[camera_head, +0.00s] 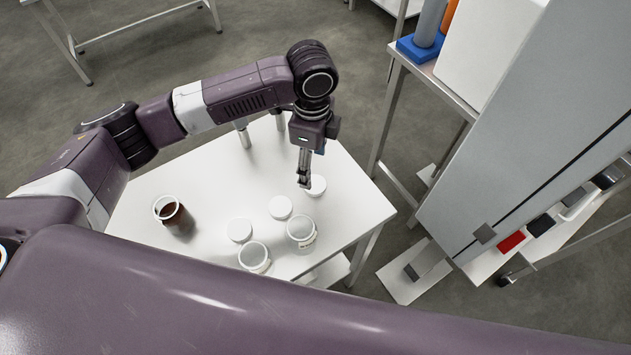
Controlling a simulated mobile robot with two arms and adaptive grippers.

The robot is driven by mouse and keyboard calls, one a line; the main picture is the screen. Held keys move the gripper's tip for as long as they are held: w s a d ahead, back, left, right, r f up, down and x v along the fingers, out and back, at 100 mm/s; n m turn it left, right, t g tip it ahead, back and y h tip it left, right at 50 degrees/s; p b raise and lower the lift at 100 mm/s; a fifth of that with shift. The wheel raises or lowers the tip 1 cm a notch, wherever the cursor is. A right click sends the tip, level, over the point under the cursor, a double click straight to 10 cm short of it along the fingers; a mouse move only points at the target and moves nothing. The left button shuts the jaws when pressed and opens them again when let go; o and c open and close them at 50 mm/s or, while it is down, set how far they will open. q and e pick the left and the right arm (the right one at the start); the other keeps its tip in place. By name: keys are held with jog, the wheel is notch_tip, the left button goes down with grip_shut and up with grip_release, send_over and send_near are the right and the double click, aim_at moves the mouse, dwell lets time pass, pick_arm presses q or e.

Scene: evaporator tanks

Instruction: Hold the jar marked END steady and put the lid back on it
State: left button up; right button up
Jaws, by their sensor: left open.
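My left gripper (304,182) points down over the white table (150,185), open, with its fingertips beside a white round lid (317,185). I cannot tell whether the fingers touch that lid. Two more white lids lie on the table, a middle one (280,207) and a left one (239,230). Two open, clear jars stand near them, a right jar (301,233) and a front jar (254,258). Both carry labels too small to read, so I cannot tell which is marked END. A third open jar (168,211) holds something dark brown. My right gripper is out of view.
A metal shelf rack (445,95) with a blue block (420,48) stands right of the table. A large grey cabinet panel (540,130) fills the right side, with a red item (510,242) on a low shelf.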

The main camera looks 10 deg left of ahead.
aim_at(314, 184)
pick_arm(q)
jog(key=shift+s, duration=0.2)
jog(key=shift+w+f+p, duration=0.2)
jog(key=shift+f+p, duration=0.1)
jog(key=shift+f, duration=0.95)
jog(key=shift+s, duration=0.1)
jog(key=shift+f+p, duration=0.3)
notch_tip(314, 184, down, 4)
jog(key=shift+d+r+p, duration=0.15)
jog(key=shift+p, duration=0.55)
jog(key=shift+w+f, duration=0.2)
jog(key=shift+f, duration=0.3)
jog(key=shift+c, duration=0.7)
